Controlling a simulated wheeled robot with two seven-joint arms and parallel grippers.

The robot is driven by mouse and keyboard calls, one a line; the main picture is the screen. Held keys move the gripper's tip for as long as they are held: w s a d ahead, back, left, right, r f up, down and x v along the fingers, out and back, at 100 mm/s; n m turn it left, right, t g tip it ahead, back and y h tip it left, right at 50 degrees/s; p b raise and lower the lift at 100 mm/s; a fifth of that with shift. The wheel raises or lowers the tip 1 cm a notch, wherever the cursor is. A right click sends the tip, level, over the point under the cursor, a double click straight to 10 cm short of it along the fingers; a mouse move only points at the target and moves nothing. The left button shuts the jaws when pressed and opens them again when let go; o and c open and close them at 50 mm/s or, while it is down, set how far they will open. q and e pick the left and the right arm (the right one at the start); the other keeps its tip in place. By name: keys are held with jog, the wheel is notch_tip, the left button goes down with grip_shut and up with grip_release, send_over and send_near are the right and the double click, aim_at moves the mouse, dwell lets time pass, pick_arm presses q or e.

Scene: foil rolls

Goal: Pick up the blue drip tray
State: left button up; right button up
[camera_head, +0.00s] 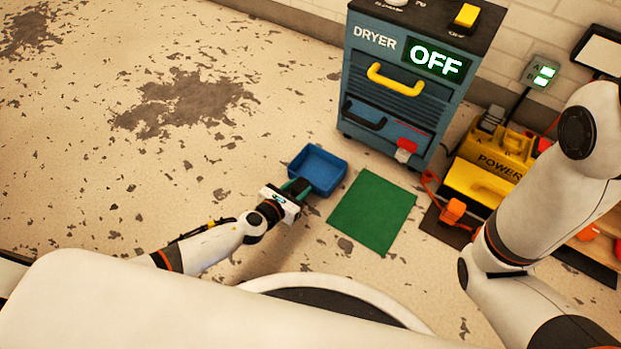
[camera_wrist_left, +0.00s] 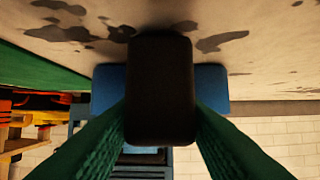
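The blue drip tray (camera_head: 318,169) is a small open-topped box in front of the dryer. My left gripper (camera_head: 297,187) is at its near left side, with its green fingers against it. In the left wrist view a dark block, apparently the tray's handle (camera_wrist_left: 160,90), stands between the fingers and hides their tips; no clear gap shows on either side. The blue tray (camera_wrist_left: 212,86) shows behind that block. I cannot tell whether the tray rests on the floor or is slightly above it. My right arm is at the right edge, its gripper out of view.
The blue dryer (camera_head: 395,85), with an "OFF" display, stands behind the tray. A green mat (camera_head: 372,212) lies bare to the right of the tray. A yellow power unit (camera_head: 497,160) and an orange item (camera_head: 453,211) stand farther right. The stained floor at left is clear.

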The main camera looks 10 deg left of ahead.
pick_arm(q)
jog(key=c, duration=0.6)
jog(key=shift+r, duration=0.1)
